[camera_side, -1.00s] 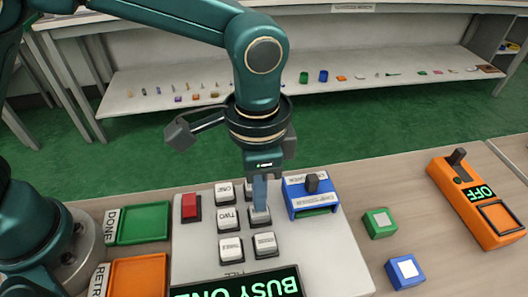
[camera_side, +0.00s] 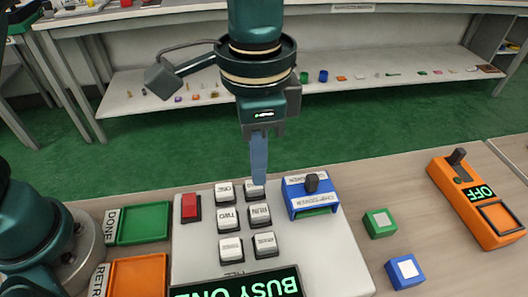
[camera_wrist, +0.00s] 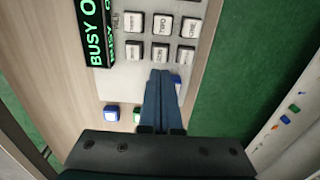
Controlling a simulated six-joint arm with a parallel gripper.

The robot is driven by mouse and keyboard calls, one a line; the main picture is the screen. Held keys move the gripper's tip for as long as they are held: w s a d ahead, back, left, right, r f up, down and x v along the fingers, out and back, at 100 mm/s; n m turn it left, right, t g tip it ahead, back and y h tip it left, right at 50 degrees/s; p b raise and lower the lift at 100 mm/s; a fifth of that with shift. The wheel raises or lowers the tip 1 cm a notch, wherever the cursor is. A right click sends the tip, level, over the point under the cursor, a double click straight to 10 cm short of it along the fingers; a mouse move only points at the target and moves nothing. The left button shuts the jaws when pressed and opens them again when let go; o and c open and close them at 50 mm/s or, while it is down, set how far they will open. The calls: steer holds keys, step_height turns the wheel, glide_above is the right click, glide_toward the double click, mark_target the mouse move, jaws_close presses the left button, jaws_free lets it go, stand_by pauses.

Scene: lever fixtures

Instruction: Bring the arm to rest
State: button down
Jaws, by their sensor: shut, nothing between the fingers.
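My gripper (camera_side: 259,182) is shut and empty, pointing down above the white button panel (camera_side: 330,255) in the side view. Its tip appears raised above the keys and hides part of a key at the back. In the wrist view my gripper (camera_wrist: 160,75) shows as two blue fingers pressed together, with the panel's white keys beyond the tips. The RUN key (camera_side: 259,215) is in front of the tip in the side view. A display (camera_side: 240,285) at the panel's front reads "BUSY ONE".
A blue fixture (camera_side: 311,195) with a dark lever knob stands on the panel's right. A red button (camera_side: 190,207) is at its left. Green (camera_side: 380,223) and blue (camera_side: 405,271) blocks and an orange switch box (camera_side: 478,203) reading OFF lie right. Green (camera_side: 144,223) and orange (camera_side: 138,276) trays are left.

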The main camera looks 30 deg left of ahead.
steer(key=a+r+n+t, duration=0.3)
steer(key=a+r+n, duration=0.2)
steer(key=a+r, duration=0.5)
steer(key=s+a+f+n+t, duration=0.2)
steer(key=s+a+f+n, duration=0.2)
steer(key=s+a+f, duration=0.3)
steer(key=shift+s+a+f+t, duration=0.3)
steer(key=shift+s+a+f, duration=0.15)
steer(key=shift+a, duration=0.55)
